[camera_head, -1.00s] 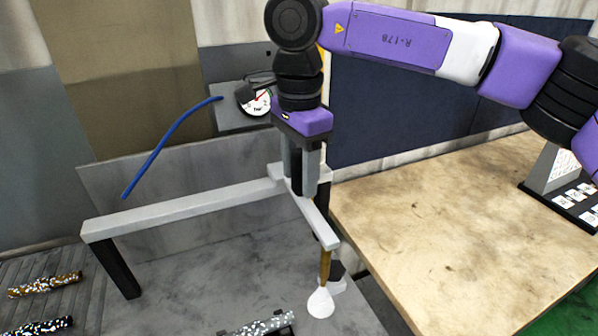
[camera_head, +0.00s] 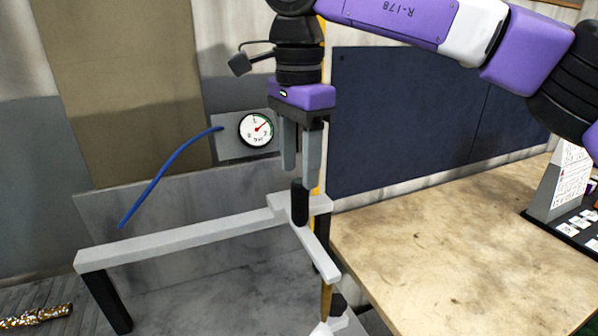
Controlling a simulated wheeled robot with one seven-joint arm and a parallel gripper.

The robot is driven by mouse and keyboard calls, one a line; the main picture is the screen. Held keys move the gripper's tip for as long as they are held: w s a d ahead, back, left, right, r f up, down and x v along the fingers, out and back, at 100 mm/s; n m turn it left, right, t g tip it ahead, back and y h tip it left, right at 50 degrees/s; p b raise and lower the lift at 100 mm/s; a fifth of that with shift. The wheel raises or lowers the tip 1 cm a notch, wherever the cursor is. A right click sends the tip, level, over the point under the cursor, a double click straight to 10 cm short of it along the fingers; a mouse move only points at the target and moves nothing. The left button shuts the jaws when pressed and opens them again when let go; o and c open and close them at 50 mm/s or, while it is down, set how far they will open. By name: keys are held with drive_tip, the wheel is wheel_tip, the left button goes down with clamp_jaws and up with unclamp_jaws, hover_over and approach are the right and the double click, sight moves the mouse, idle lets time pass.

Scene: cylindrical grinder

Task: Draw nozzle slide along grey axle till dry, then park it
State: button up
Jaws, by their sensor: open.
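The nozzle slide (camera_head: 316,252) is a pale grey arm at the right end of a long pale rail (camera_head: 180,233). A black upright handle (camera_head: 299,204) stands on it. A thin brown nozzle tube (camera_head: 326,299) hangs from its front end, with a white cone (camera_head: 322,330) below, cut by the bottom edge. My gripper (camera_head: 299,174) is open and empty, pointing down just above the handle, its fingers apart. The grey axle is out of view now. A brown speckled axle (camera_head: 37,317) shows at the lower left.
A round pressure gauge (camera_head: 256,130) is on the wall behind, beside a blue hose (camera_head: 165,175). A black post (camera_head: 105,300) holds the rail's left end. A wooden bench (camera_head: 440,240) lies right, with a calendar-like stand (camera_head: 563,185) at its far end.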

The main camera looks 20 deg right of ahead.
sight(299, 202)
drive_tip(key=shift+r+m+p, duration=0.3)
drive_tip(key=shift+m+p, duration=0.5)
drive_tip(key=shift+p, duration=0.1)
drive_tip(key=shift+d+f+m+p, duration=0.15)
drive_tip(key=shift+m+p, duration=0.3)
drive_tip(key=shift+m, duration=0.45)
drive_tip(key=shift+f+p, duration=0.65)
drive_tip(key=shift+f, duration=3.3)
clamp_jaws()
